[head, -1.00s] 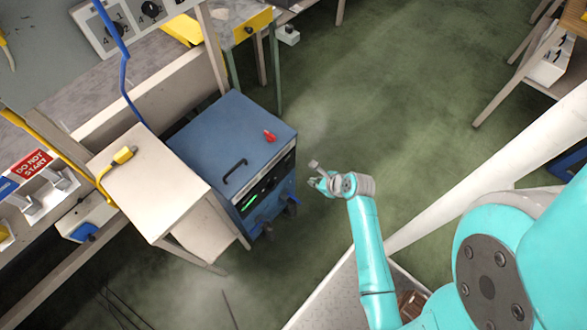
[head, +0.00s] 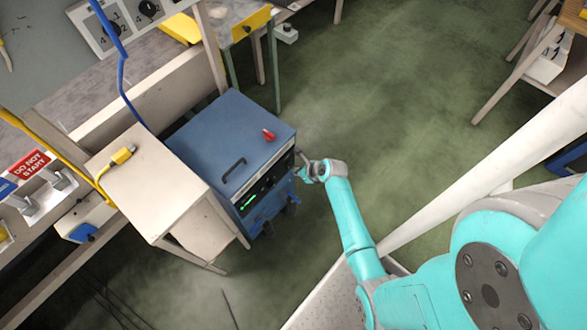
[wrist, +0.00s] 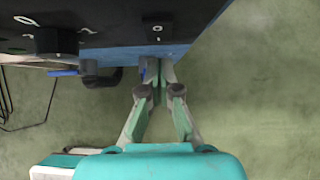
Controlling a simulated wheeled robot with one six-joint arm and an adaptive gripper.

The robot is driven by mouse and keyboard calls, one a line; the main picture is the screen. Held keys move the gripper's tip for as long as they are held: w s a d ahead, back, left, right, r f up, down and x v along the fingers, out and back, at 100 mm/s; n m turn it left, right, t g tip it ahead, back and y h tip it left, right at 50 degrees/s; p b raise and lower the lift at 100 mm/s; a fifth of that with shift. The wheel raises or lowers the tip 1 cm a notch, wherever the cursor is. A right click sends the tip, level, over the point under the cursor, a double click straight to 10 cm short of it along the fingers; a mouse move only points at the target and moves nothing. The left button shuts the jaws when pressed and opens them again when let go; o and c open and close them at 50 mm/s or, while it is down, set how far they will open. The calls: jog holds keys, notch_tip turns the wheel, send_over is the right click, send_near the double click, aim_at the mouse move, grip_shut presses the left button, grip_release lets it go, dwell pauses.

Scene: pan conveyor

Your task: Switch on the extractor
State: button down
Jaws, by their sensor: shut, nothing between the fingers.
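A blue box-shaped machine (head: 215,135), perhaps the extractor, stands on the floor with a black front panel (head: 268,185). A green light (head: 247,202) glows on the panel. No name is readable on it. In the wrist view the panel (wrist: 120,18) fills the top, with a black knob (wrist: 57,40) at left and white marks to the right of it. My gripper (head: 304,168) is at the upper right end of the panel. In the wrist view its shut, empty fingertips (wrist: 157,72) are just at the panel's lower blue edge; I cannot tell whether they touch.
A red object (head: 269,135) and a black handle (head: 234,170) are on the machine's top. A pale bench (head: 150,180) with a yellow plug (head: 123,155) stands close at left. A red "DO NOT START" sign (head: 30,165) is at far left.

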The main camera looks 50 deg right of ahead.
aim_at(288, 165)
jog(key=shift+w+f, duration=0.15)
jog(key=shift+w, duration=0.85)
jog(key=shift+w+f, duration=0.3)
jog(key=shift+w, duration=0.15)
jog(key=shift+w+r, duration=0.1)
